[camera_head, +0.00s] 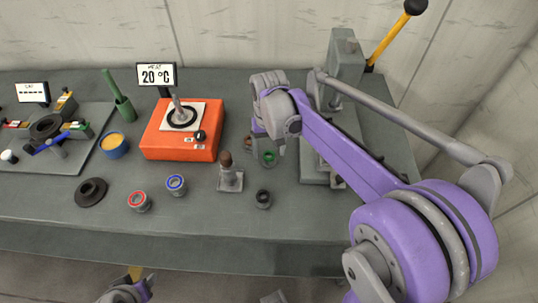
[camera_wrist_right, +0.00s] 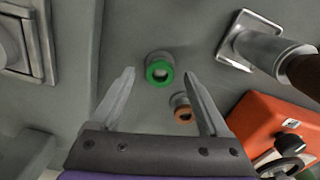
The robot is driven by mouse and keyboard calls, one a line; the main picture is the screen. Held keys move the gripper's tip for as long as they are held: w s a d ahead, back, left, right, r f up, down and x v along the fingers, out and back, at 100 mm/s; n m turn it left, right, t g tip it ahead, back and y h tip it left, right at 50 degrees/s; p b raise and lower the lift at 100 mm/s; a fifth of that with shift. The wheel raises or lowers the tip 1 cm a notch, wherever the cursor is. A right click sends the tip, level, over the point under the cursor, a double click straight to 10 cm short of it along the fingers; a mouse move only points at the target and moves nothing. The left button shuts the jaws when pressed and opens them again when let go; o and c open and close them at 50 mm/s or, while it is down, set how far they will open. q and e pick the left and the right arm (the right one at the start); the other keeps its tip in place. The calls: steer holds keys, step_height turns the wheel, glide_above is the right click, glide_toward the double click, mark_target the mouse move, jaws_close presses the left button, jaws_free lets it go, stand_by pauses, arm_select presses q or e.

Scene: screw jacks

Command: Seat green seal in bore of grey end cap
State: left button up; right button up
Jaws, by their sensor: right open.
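The green seal (camera_head: 268,158) is a green-faced ring on a short grey body, standing on the bench below my right gripper (camera_head: 268,147). In the right wrist view the green seal (camera_wrist_right: 160,84) shows beyond and between the open, empty fingertips (camera_wrist_right: 159,74); I cannot tell the remaining height. A dark grey flanged disc with a central hole (camera_head: 91,192) lies at the front left of the bench; I cannot tell for sure whether it is the grey end cap. My left gripper (camera_head: 128,290) shows partly at the bottom edge, away from the bench objects.
A brown-ringed piece (camera_wrist_right: 184,114) stands close to the green seal. Red (camera_head: 138,202), blue (camera_head: 176,185) and black (camera_head: 263,199) ringed pieces stand in front. A metal post on a square base (camera_head: 230,180), an orange heater (camera_head: 181,145) and a grey press (camera_head: 345,65) are nearby.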

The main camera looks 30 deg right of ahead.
jaws_close()
stand_by(0.3)
steer(key=shift+r, duration=0.1)
